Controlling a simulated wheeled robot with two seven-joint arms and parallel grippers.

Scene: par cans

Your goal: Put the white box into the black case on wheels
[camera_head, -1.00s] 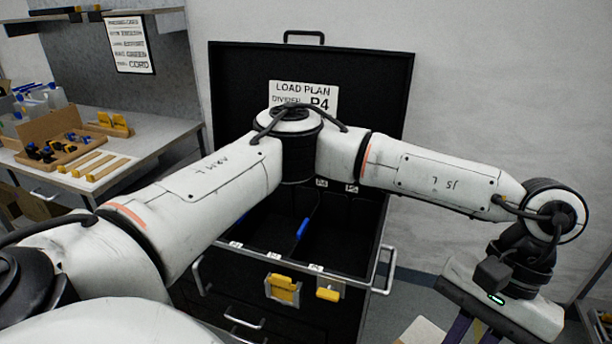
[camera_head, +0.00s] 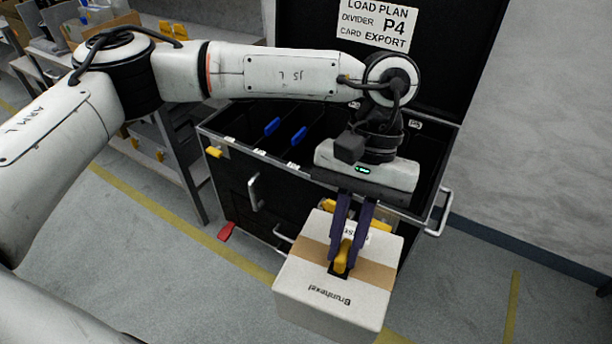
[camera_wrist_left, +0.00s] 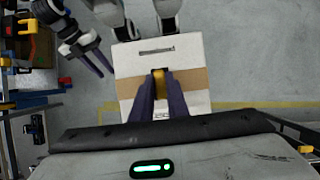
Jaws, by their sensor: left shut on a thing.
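The white box (camera_head: 315,284), with a tan band and a yellow grip on top, hangs from my left gripper (camera_head: 345,262). Its purple fingers are shut on that grip. The box is in front of the black case (camera_head: 238,180), outside it and overlapping its front in the head view. The case's lid stands open; dividers with blue tabs split its inside. My left arm hides part of the opening. The left wrist view shows the box (camera_wrist_left: 190,55) under the fingers. My right gripper (camera_wrist_left: 103,68) is at the left there, empty, fingers apart.
The lid carries a load plan sign (camera_head: 375,22) reading divider P4, card export. A metal handle (camera_head: 440,212) sticks out at the case's right. A workbench (camera_head: 180,65) stands at the back left.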

